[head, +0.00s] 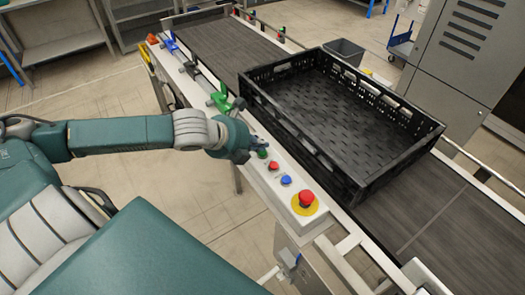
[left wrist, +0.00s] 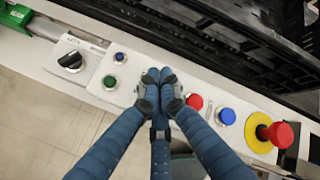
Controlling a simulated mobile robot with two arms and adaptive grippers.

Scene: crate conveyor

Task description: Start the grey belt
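In the head view the grey belt (head: 215,42) runs from the back left to the front right, beside a white control panel (head: 254,167). My left gripper (head: 254,154) is over the panel, by a green button (head: 262,154). In the left wrist view its fingers (left wrist: 158,76) are together with nothing seen between them. They hide the panel spot left of the red button (left wrist: 194,102); I cannot tell whether they touch it. A blue button (left wrist: 226,116) and a red mushroom button on yellow (left wrist: 280,134) are right. A smaller green button (left wrist: 109,82) is left. My right gripper is out of view.
A black crate (head: 287,115) rests on the belt close to the panel. A black knob (left wrist: 70,60), a small blue button (left wrist: 119,58) and a green fixture (head: 220,100) are along the rail. A grey cabinet (head: 455,65) stands beyond the belt.

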